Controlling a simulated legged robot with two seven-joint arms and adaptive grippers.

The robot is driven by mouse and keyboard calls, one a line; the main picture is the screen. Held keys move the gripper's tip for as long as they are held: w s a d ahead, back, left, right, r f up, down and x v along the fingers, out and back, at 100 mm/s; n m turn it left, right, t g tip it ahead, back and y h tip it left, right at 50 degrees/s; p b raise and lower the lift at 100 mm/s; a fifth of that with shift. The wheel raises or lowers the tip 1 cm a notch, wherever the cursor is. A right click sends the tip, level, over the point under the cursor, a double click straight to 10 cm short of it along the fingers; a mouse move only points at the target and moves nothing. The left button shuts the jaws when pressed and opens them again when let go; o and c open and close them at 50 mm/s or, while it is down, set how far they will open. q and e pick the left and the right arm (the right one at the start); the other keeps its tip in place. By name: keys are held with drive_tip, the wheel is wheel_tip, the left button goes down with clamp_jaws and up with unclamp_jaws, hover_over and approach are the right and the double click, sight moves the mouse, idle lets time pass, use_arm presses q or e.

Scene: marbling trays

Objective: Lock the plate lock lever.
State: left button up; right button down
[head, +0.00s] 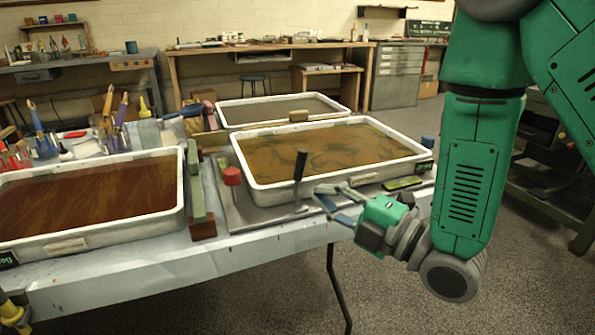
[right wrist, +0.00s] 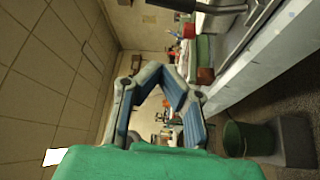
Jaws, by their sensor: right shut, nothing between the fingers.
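The lever has a black upright handle (head: 299,166) and a grey foot. It stands on a metal plate (head: 246,213) at the front left corner of the middle tray. In the right wrist view, the black handle (right wrist: 205,7) shows at the top edge, beyond my fingers. My right gripper (head: 322,196) is just right of the lever, low beside its shaft, with a small gap seeming to lie between them. In the right wrist view, the right gripper (right wrist: 163,78) is shut with nothing in it. My left gripper is out of view.
A red knob (head: 232,176) stands left of the lever. A tray of golden liquid (head: 262,190) lies behind it, and a reddish tray (head: 60,245) is at left. A green bar (head: 196,185) lies between. Open floor is in front of the table.

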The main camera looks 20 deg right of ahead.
sight(301, 178)
drive_tip(key=shift+a, duration=0.1)
drive_tip(key=w+a+b, duration=0.1)
drive_tip(key=w+b, duration=0.1)
drive_tip(key=w, duration=0.7)
drive_tip(key=shift+w+a+b, duration=0.25)
drive_tip(key=shift+a+b, duration=0.05)
drive_tip(key=shift+a, duration=0.05)
drive_tip(key=shift+w, duration=0.1)
